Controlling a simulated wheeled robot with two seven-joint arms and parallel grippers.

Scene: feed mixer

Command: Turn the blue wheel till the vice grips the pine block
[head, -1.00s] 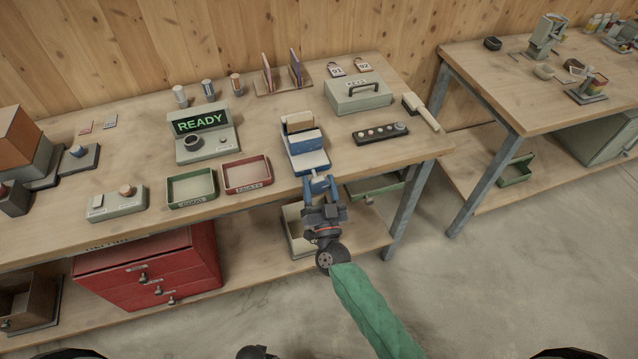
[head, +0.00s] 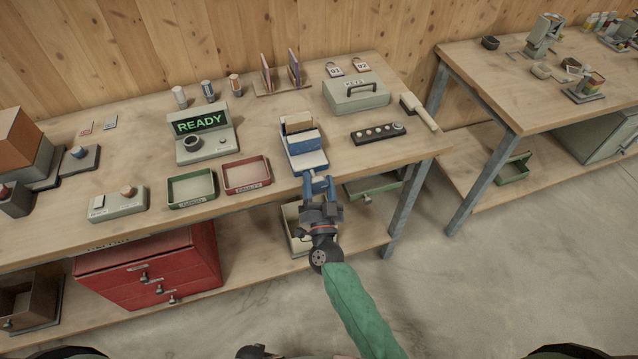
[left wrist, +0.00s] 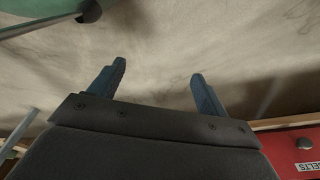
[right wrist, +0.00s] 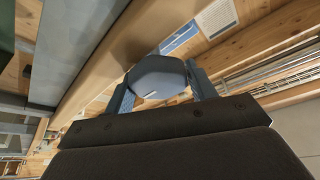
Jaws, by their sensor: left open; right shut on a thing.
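The vice (head: 313,161) stands at the bench's front edge, with blue and pale parts. The pine block (head: 298,123) sits in it, behind the blue front jaw (head: 304,140). I cannot tell whether the jaw touches the block. My right gripper (head: 318,186) is at the front of the vice, below the bench edge. In the right wrist view, its fingers are shut on the wheel (right wrist: 158,80), a rounded grey-blue shape between them. The gripper mostly hides the wheel in the head view. My left gripper (left wrist: 158,85) is open and empty, over the floor.
Left of the vice are a red tray (head: 246,175) and a green tray (head: 190,188). A READY display box (head: 203,138) stands behind them. To the right are a strip of knobs (head: 378,133), a keys box (head: 356,95) and a brush (head: 418,110). Red drawers (head: 150,268) stand under the bench.

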